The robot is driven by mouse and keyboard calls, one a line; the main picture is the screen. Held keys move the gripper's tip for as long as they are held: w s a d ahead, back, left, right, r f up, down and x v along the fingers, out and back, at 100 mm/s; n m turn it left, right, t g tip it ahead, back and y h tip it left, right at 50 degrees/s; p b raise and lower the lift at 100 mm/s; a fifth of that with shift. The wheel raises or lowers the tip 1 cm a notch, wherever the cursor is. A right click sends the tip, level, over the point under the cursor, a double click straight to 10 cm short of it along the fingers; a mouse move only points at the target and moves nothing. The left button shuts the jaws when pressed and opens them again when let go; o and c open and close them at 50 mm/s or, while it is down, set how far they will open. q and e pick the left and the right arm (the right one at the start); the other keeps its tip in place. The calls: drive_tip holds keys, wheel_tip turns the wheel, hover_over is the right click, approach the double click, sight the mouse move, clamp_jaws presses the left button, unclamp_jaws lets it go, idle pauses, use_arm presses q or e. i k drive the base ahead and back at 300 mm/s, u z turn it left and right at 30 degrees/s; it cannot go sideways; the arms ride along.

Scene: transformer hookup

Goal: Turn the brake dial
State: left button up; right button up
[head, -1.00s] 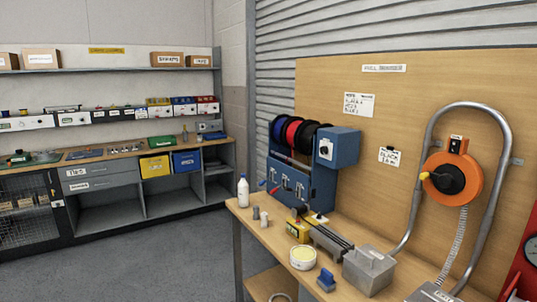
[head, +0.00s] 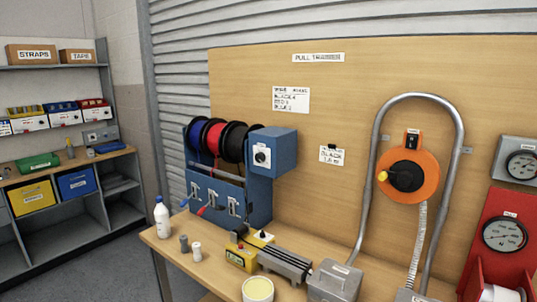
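A small white dial with a dark knob (head: 262,155) is on the front of a blue box (head: 272,140) at the upper right of the blue reel stand (head: 230,198). It appears to be the brake dial, but its markings are too small to read. Blue, red and black reels (head: 214,137) sit in the stand beside the box. Neither of my grippers is in view, and nothing touches the dial.
The bench (head: 205,265) holds a white bottle (head: 162,215), a yellow device (head: 241,257), a pale-topped tub (head: 257,289) and a grey box (head: 335,282). An orange reel (head: 425,165) and a bent metal tube (head: 372,170) are on the wooden board. A red gauge panel (head: 487,258) stands at right.

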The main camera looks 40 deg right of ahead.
sight(260, 157)
drive_tip(key=z, duration=0.8)
drive_tip(key=i, duration=0.95)
drive_tip(key=z, duration=0.85)
